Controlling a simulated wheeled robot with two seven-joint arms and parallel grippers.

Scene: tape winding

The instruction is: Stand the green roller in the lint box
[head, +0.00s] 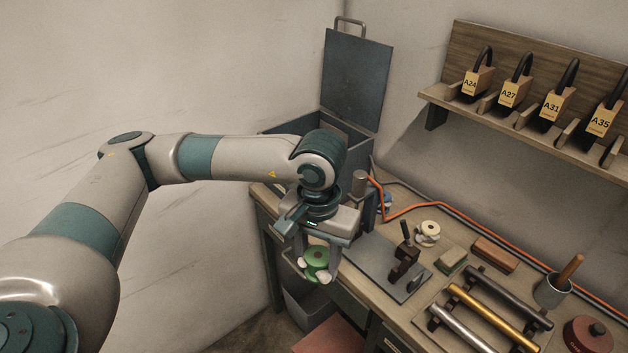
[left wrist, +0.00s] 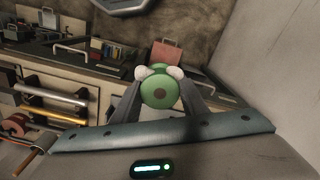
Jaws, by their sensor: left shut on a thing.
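The green roller (head: 318,258) is held between the pale fingertips of my left gripper (head: 311,276), off the table's left front side. In the left wrist view its round end (left wrist: 160,94) faces the camera, with a dark centre, and my left gripper (left wrist: 160,72) is shut on it. A dark open metal box (head: 350,137) with a raised lid stands at the table's back left, and a grey bin (head: 308,308) stands below the table's left end. I cannot tell which is the lint box. My right gripper is not in view.
The workbench (head: 425,303) carries a grey plate with a dark clamp (head: 403,262), a white spool (head: 428,232), metal bars (head: 482,316) and a cup (head: 552,290). An orange cable (head: 410,207) runs along the back.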

